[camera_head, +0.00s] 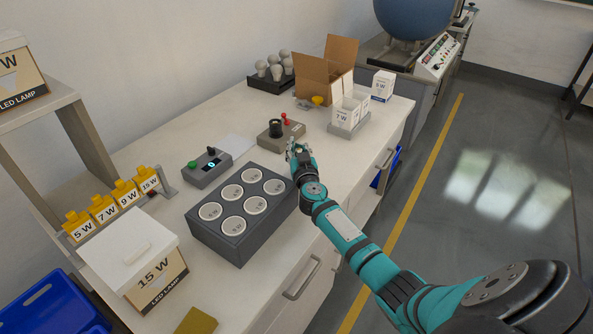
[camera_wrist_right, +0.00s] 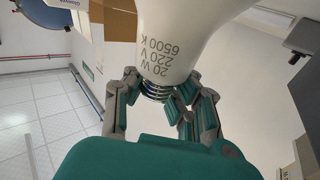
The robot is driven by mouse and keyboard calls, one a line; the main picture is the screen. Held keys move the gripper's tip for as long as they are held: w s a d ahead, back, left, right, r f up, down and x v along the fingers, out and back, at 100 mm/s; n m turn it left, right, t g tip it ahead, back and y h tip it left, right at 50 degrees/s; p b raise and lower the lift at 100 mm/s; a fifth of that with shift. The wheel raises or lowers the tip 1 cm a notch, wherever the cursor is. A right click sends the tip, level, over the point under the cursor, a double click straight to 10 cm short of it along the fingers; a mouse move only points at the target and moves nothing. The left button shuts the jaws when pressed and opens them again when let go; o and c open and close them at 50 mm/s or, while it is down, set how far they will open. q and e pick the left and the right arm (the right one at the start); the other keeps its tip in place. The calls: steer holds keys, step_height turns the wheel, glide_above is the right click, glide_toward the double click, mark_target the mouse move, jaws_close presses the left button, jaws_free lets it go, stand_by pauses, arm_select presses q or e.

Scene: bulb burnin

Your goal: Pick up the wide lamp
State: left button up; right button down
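A white lamp (camera_wrist_right: 180,35) marked 20 W, 220 V, 6500 K fills the top of the right wrist view, with its metal screw base (camera_wrist_right: 157,92) toward my palm. My right gripper (camera_wrist_right: 160,88) has its fingers closed around the base and neck of this lamp. The upper part of the lamp runs out of the picture. In the head view my right gripper (camera_head: 298,152) is over the worktop, between the grey tray and the small box with a red knob; the lamp is hardly visible there. My left gripper is not in view.
A grey tray with round marked sockets (camera_head: 190,222) stands just left of my right gripper. The box with a red knob (camera_head: 262,140) is close behind it. Several lamps (camera_head: 276,66) stand in a dark holder behind. A cardboard box (camera_head: 310,70) and white cartons (camera_head: 340,122) stand at back right.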

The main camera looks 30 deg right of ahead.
steer(key=shift+r+p, duration=0.4)
steer(key=shift+p, duration=0.1)
step_height(320, 180, up, 3)
steer(key=shift+d+r+p, duration=0.1)
steer(key=shift+p, duration=1.1)
steer(key=s+d+p, duration=0.1)
steer(key=s+d, duration=0.2)
steer(key=s, duration=0.4)
steer(key=s+d+p, duration=0.1)
steer(key=s+d, duration=0.2)
steer(key=s, duration=0.4)
steer(key=shift+s+r, duration=0.4)
steer(key=c, duration=2)
jaws_free()
steer(key=shift+c, duration=0.2)
steer(key=o, duration=1.6)
